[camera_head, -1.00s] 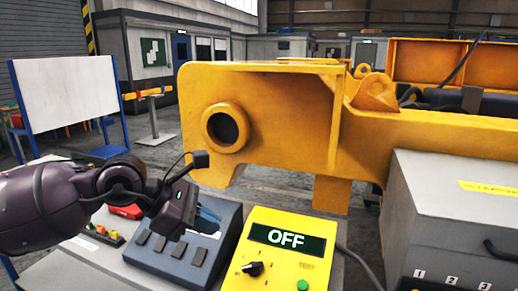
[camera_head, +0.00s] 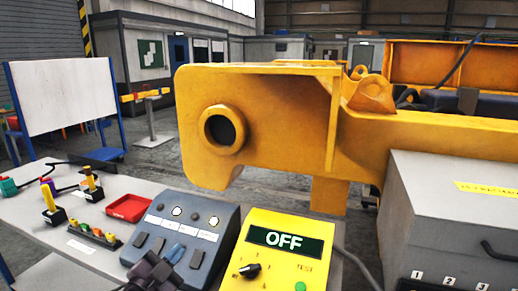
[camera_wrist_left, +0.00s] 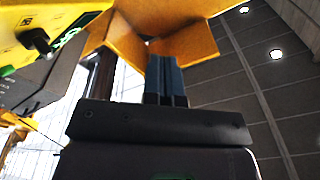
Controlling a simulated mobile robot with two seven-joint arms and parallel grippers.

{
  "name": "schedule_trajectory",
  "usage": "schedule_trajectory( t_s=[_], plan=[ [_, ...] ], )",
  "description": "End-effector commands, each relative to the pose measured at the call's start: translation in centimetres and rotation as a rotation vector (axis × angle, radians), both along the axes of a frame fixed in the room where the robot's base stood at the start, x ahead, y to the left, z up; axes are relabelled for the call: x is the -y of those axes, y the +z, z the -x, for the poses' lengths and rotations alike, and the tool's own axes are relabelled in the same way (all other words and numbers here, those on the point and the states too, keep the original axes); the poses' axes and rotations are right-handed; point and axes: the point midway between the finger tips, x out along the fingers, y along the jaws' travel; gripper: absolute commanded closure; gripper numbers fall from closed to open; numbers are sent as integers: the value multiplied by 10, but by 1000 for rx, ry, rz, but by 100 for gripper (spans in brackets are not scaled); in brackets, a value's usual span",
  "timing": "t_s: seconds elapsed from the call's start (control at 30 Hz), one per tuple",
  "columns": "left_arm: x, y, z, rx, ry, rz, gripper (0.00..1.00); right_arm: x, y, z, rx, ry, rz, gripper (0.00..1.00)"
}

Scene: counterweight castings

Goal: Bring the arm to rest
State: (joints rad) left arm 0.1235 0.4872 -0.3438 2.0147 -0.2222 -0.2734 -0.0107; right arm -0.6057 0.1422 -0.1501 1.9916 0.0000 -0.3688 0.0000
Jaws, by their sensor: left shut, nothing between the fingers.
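My left gripper (camera_head: 174,254) shows low in the head view, at the bottom edge of the dark blue control box (camera_head: 190,222). Its dark body covers part of the box's lower left corner, and most of my arm is out of frame. In the left wrist view its two blue fingers (camera_wrist_left: 165,80) are together, shut and empty, pointing up. My right gripper is in neither view.
A yellow tester (camera_head: 262,222) reading OFF stands right of the control box. A red tray (camera_head: 130,207) and levers (camera_head: 92,184) are on the bench's left. A grey cabinet (camera_head: 455,208) is at right. A large yellow casting (camera_head: 275,120) stands behind the bench.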

Motion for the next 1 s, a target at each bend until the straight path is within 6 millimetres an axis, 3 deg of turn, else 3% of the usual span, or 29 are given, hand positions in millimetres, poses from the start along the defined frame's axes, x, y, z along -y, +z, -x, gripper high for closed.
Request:
schedule_trajectory(
  t_s=[0.03,0.2,0.37,0.5,0.7,0.8,1.0],
  plan=[
    [-10,-27,9,-86,38,62,100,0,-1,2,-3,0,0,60],
    [-38,-103,49,-324,154,238,100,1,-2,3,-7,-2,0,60],
    [-60,-165,99,-486,261,370,100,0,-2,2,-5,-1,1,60],
    [-77,-211,151,-593,364,436,100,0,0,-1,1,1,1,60],
    [-87,-255,218,-710,470,482,100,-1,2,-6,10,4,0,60],
    [-88,-266,239,-745,494,487,100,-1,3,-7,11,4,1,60],
    [-90,-272,251,-765,506,483,100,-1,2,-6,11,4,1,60]
  ],
)
